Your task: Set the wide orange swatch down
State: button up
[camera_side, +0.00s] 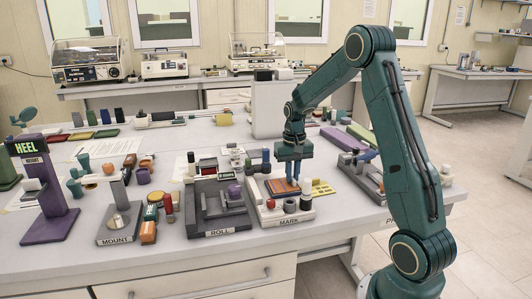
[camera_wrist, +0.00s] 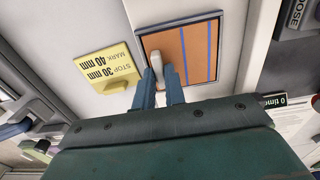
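The wide orange swatch (camera_wrist: 195,55) has thin blue lines across it and fills most of a dark-edged frame in the wrist view. In the side view the orange swatch (camera_side: 278,188) is at the MARK station, under my gripper (camera_side: 290,181). A pale grey tab (camera_wrist: 156,62) stands at the swatch's near left edge. My gripper (camera_wrist: 162,76) has its two blue fingers on either side of this tab and looks shut on it. Whether the swatch rests fully in the frame or sits just above it, I cannot tell.
A yellow card (camera_wrist: 106,67) reading STOP 30 mm, MARK 40 mm lies beside the frame. The ROLL station (camera_side: 220,208) stands left of the MARK station (camera_side: 289,223). Dark and pale knobs stand close to my fingers. A purple block (camera_side: 345,138) lies to the right.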

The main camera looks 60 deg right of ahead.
jog(key=o, duration=0.3)
notch_tip(320, 180, up, 12)
jog(key=shift+r, duration=0.2)
dwell(0.6)
dwell(0.5)
